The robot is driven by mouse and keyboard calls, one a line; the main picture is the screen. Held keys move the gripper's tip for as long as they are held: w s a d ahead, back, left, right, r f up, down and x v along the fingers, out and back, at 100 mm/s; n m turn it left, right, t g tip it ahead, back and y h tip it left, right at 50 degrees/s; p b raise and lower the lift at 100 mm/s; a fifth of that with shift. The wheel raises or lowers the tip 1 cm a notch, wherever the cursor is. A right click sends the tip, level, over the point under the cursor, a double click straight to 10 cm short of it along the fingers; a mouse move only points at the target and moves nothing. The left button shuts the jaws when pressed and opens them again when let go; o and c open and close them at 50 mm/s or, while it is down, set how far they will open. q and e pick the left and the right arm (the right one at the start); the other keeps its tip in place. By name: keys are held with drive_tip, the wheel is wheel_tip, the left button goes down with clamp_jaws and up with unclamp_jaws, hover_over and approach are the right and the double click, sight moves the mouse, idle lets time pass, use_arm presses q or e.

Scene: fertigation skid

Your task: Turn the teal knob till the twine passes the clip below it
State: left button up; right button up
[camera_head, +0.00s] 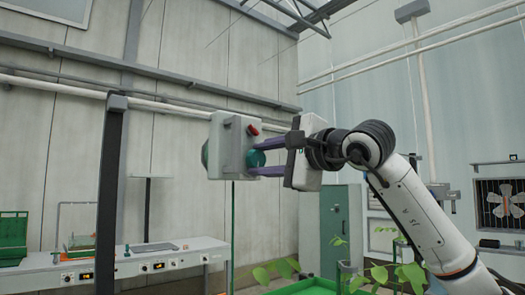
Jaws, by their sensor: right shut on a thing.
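A pale box (226,146) hangs in the middle of the view, with a red button (253,129) high on its right side. The teal knob (257,158) sticks out of that side below the button. My right gripper (262,159) comes in from the right and is shut on the teal knob, with one purple finger above it and one below. Another rounded teal part (205,153) shows at the box's left edge. A thin green line (232,225) runs straight down below the box; I cannot tell whether it is the twine. I cannot make out the clip. My left gripper is not in view.
A dark upright post (111,180) stands left of the box. A long white bench (120,264) with small control panels runs along the left wall. A green tray (315,287) and leafy plants (275,270) are low in front. A grey-green cabinet (335,225) stands behind.

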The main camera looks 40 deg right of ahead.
drive_tip(key=shift+n+p, duration=0.3)
drive_tip(key=shift+n, duration=0.3)
drive_tip(key=o, duration=1.1)
drive_tip(key=shift+c, duration=0.2)
drive_tip(key=s+b, duration=0.2)
drive_tip(key=s, duration=0.8)
drive_tip(key=shift+s+d, duration=0.15)
drive_tip(key=shift+d, duration=0.3)
